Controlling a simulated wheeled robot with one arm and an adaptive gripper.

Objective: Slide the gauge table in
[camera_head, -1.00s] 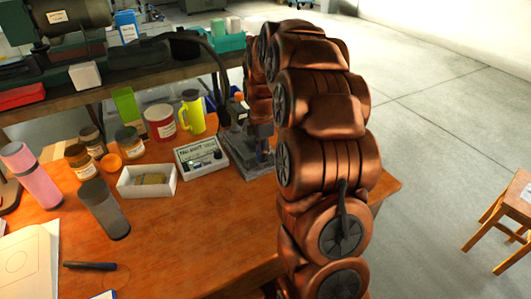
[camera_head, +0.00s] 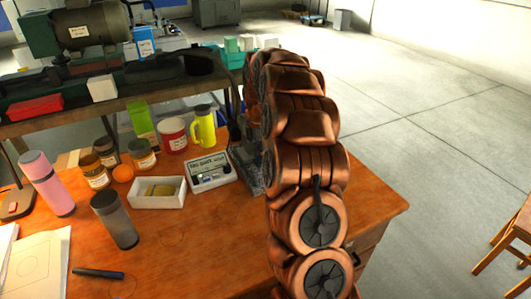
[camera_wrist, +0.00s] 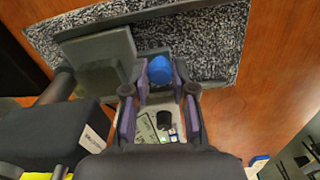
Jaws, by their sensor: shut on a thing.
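The gauge table shows in the wrist view as a dark grey sliding plate (camera_wrist: 215,88) with a grey block (camera_wrist: 104,60), over a speckled base (camera_wrist: 212,40). A blue knob (camera_wrist: 159,69) sits on its near side. My gripper (camera_wrist: 160,78) is shut on the blue knob, one finger on each side of it. In the head view only the left part of the gauge table (camera_head: 244,172) shows, at the back right of the wooden bench. My copper-coloured arm hides the rest of it, and my gripper too.
Several jars and bottles stand further left. The bench's right front corner (camera_head: 375,215) is clear.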

